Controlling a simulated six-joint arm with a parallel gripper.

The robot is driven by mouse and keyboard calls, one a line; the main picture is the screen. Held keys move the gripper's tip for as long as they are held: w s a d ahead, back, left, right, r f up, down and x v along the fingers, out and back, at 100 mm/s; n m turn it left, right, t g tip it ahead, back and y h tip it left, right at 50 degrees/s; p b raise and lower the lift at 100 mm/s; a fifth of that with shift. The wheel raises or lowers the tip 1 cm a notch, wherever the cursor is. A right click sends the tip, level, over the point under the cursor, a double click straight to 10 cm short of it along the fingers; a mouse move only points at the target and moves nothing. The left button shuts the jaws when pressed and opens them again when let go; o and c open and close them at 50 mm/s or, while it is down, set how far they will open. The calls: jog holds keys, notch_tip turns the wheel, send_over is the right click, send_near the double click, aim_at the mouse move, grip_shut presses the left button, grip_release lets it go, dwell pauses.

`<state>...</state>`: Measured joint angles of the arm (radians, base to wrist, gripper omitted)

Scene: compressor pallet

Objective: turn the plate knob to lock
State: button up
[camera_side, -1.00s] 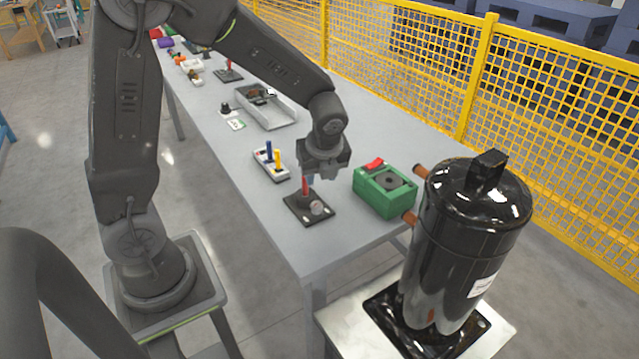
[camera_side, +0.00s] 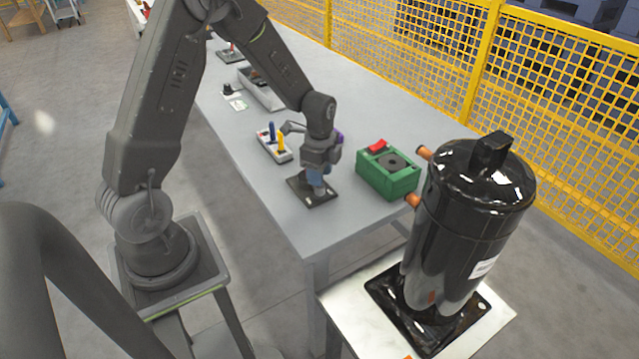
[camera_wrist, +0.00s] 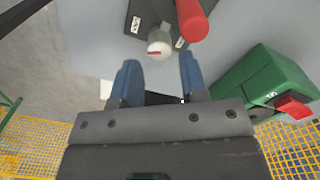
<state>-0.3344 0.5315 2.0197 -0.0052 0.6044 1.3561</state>
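The black plate (camera_side: 301,189) lies near the front of the grey table. In the wrist view, the plate (camera_wrist: 143,14) carries a round pale knob (camera_wrist: 159,46) with a red mark and a red upright handle (camera_wrist: 193,20). My gripper (camera_side: 316,188) is low over the plate in the side view and hides the handle and most of the knob. In the wrist view, my gripper (camera_wrist: 158,66) has its two blue fingers apart, with the knob just beyond the gap between their tips. Contact with the knob cannot be told.
A green box (camera_side: 388,175) with a red switch stands right of the plate. A small block (camera_side: 275,147) with blue and yellow levers is behind it to the left. A black compressor (camera_side: 468,225) stands in front, on its own stand. A yellow fence (camera_side: 540,100) runs behind the table.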

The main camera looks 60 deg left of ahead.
jog(key=shift+f, duration=1.9)
jog(key=shift+c, duration=0.4)
jog(key=c, duration=0.6)
jog(key=m, duration=0.4)
jog(key=shift+m, duration=0.4)
jog(key=o, duration=0.7)
notch_tip(320, 180, up, 14)
jog(key=shift+f, duration=0.1)
